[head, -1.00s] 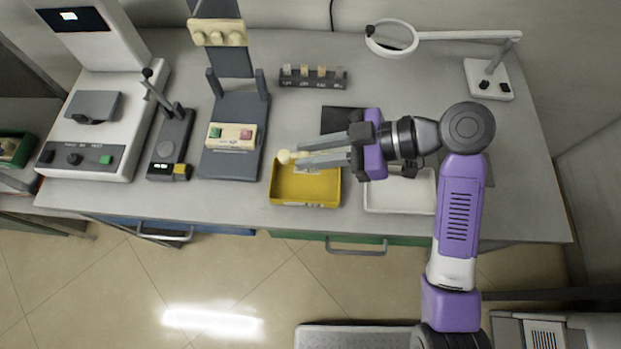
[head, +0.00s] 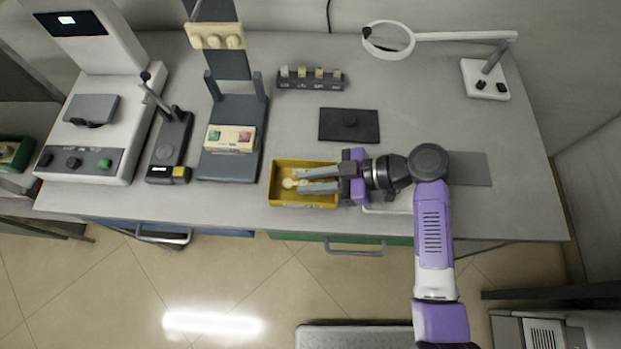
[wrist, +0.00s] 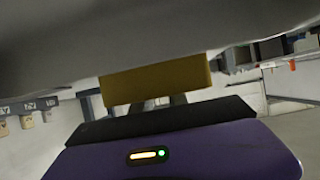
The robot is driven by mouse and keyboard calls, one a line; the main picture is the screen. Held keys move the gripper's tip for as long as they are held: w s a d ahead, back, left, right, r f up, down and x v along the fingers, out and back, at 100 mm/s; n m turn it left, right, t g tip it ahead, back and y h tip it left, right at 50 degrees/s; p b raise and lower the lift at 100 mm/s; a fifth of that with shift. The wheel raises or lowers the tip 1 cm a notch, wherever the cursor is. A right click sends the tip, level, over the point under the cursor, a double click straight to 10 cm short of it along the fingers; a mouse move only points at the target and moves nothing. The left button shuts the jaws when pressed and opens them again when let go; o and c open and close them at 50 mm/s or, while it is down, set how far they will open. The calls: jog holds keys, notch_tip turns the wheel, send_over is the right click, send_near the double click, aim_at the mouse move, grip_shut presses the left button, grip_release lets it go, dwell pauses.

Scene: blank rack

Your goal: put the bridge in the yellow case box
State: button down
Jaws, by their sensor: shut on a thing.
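The yellow case box (head: 305,204) stands near the front edge of the bench. My gripper (head: 298,182) reaches in from the right, with its fingers over and apparently inside the box opening. It is shut on a small cream-coloured piece, the bridge (head: 288,184), which shows at the fingertips within the box's outline. I cannot tell whether the bridge touches the box floor. In the wrist view a dark yellow surface (wrist: 155,82) shows, likely the box; the bridge is not discernible there.
A white tray (head: 385,209) lies right of the box, mostly under my arm. A dark plate (head: 349,125) and a rack of small blanks (head: 311,80) lie behind. A grey press-like device (head: 229,165) stands left of the box. A ring magnifier (head: 389,40) stands at the back right.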

jog(key=shift+f, duration=0.1)
jog(key=c, duration=1.7)
grip_release()
jog(key=shift+c, duration=0.2)
jog(key=o, duration=0.4)
jog(key=shift+o, duration=0.2)
jog(key=shift+r, duration=0.2)
jog(key=b+v, duration=0.2)
jog(key=v, duration=1)
jog(key=shift+f, duration=0.1)
